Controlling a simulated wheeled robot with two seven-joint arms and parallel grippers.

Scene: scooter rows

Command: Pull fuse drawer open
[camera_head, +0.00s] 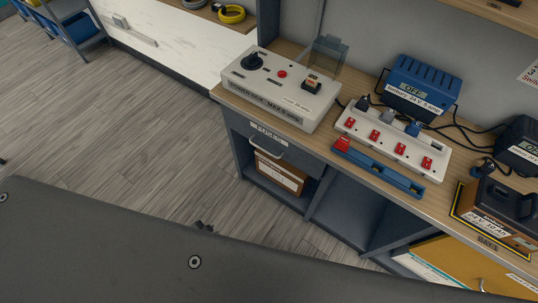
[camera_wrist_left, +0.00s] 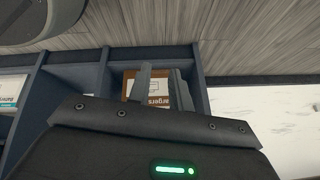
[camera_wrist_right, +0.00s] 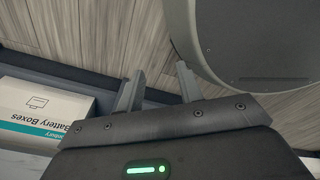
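The fuse drawer (camera_head: 288,151) is a dark grey front with a white label under the left end of the wooden bench, in the head view. It looks shut, flush with the bench. Its light bar handle (camera_head: 266,154) shows on its face.
A brown box (camera_head: 281,175) stands in the shelf below the drawer. A grey control box (camera_head: 283,98), a white switch strip (camera_head: 393,139) and a blue charger (camera_head: 422,84) stand on the bench. The floor (camera_head: 120,130) left of the bench is clear.

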